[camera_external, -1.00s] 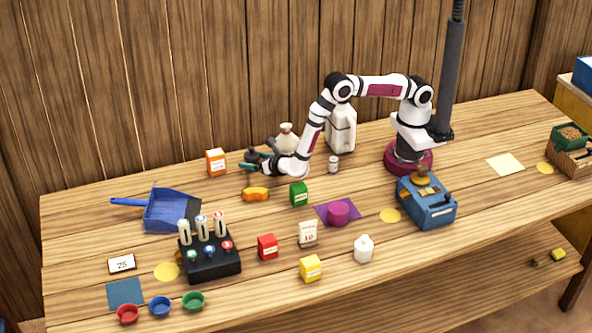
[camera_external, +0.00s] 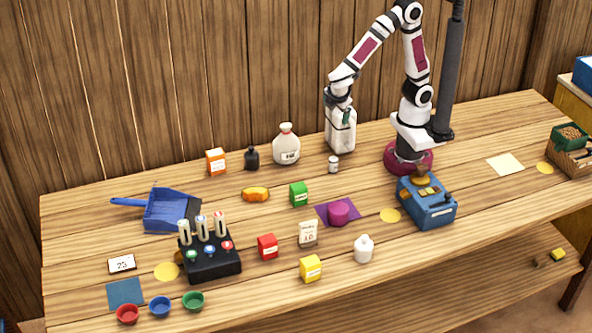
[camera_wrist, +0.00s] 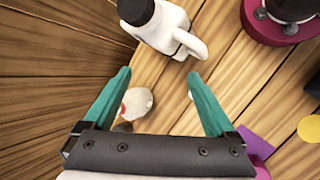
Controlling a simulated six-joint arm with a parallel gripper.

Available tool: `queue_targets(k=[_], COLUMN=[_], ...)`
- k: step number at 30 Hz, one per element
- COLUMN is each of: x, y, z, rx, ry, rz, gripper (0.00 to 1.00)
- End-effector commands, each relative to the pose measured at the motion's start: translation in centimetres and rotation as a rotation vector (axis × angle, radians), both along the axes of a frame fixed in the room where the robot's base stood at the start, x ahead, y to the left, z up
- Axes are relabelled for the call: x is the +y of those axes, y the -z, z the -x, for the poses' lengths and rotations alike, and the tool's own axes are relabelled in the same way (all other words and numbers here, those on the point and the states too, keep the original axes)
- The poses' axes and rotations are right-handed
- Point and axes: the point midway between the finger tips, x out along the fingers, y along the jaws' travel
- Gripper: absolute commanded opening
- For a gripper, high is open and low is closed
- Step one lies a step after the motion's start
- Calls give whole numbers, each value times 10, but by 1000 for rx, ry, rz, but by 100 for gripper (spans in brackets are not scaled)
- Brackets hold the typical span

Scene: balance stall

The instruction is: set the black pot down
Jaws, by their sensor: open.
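The black pot (camera_external: 251,159) stands upright on the wooden table near the back wall, between the orange box and the round white bottle. My gripper (camera_external: 345,115) is raised well to the right of the pot, in front of the white jug, and does not touch the pot. In the wrist view my gripper's teal fingers (camera_wrist: 158,74) are spread apart with nothing held between them. I cannot clearly make out the pot in the wrist view.
The orange box (camera_external: 216,161) and round white bottle (camera_external: 286,147) flank the pot. The white jug (camera_external: 341,130) is close to my gripper; it also shows in the wrist view (camera_wrist: 165,32). An orange object (camera_external: 255,194) lies in front of the pot. Clear wood lies left of the orange box.

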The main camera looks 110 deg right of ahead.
Motion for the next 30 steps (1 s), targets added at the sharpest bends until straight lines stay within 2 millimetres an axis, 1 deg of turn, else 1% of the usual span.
queue_targets(k=[1,2,3,6,9,13,17,18,19,23,24,26,29,30], x=[16,29,47,85,108,116,116,116,116,115,111,99,64,54], y=[-12,-15,-19,-24,-26,-27,-28,-28,-28,-27,-25,-16,10,21], z=[33,51,71,102,114,118,117,117,117,116,111,93,32,2], rx=[-100,-153,-212,-309,-352,-360,-359,-360,-360,-362,-374,-421,-563,-624], ry=[184,300,439,704,843,890,887,886,885,881,867,811,600,483], rz=[-104,-173,-258,-435,-539,-575,-573,-573,-573,-571,-563,-537,-479,-472], gripper=[91,91,91,91,91,91,91,98,100,100,100,100,100,100])
